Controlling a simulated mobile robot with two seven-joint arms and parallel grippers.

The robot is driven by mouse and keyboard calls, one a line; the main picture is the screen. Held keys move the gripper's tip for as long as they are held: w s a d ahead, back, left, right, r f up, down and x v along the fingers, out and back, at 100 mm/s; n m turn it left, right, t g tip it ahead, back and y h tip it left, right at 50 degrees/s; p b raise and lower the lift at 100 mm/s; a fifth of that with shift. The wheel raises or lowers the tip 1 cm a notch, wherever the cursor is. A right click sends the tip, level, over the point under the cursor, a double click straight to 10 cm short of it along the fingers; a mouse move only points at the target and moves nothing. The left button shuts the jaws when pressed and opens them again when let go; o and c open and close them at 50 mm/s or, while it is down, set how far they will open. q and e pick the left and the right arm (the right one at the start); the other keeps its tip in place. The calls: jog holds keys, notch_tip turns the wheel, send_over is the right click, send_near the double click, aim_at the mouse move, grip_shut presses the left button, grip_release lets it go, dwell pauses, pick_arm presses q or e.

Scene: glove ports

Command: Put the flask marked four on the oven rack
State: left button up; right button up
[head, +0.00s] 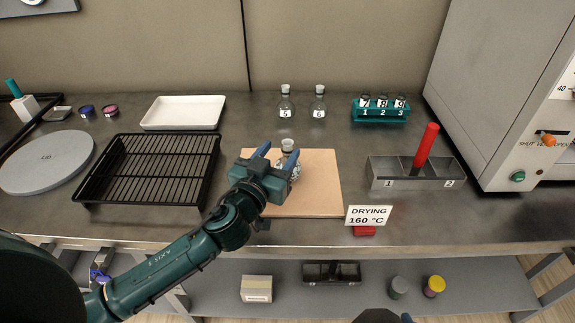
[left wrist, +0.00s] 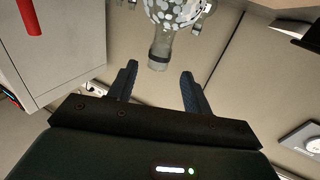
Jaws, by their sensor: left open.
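A stoppered glass flask (head: 288,146) with pale speckled contents stands on the tan board (head: 318,185), partly hidden behind my left gripper; no number is readable on it. My left gripper (head: 275,155) is open at this flask. In the left wrist view the flask (left wrist: 174,12) shows with its neck pointing between the open fingertips (left wrist: 159,68); I cannot tell whether they touch it. The black wire oven rack (head: 150,170) lies on the bench left of the board and looks empty.
Flasks marked 5 (head: 286,104) and 6 (head: 319,105) stand behind the board. A white tray (head: 183,112) lies behind the rack. To the right are a teal vial holder (head: 380,112), a grey bin (head: 385,178) with a red upright, and a drying sign (head: 368,216).

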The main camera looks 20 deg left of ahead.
aim_at(285, 147)
pick_arm(q)
jog(key=w, duration=0.2)
jog(key=w+d, duration=0.1)
jog(key=w, duration=0.1)
jog(key=shift+w+p, duration=0.2)
jog(key=shift+p, duration=0.15)
jog(key=shift+a, duration=0.1)
grip_shut()
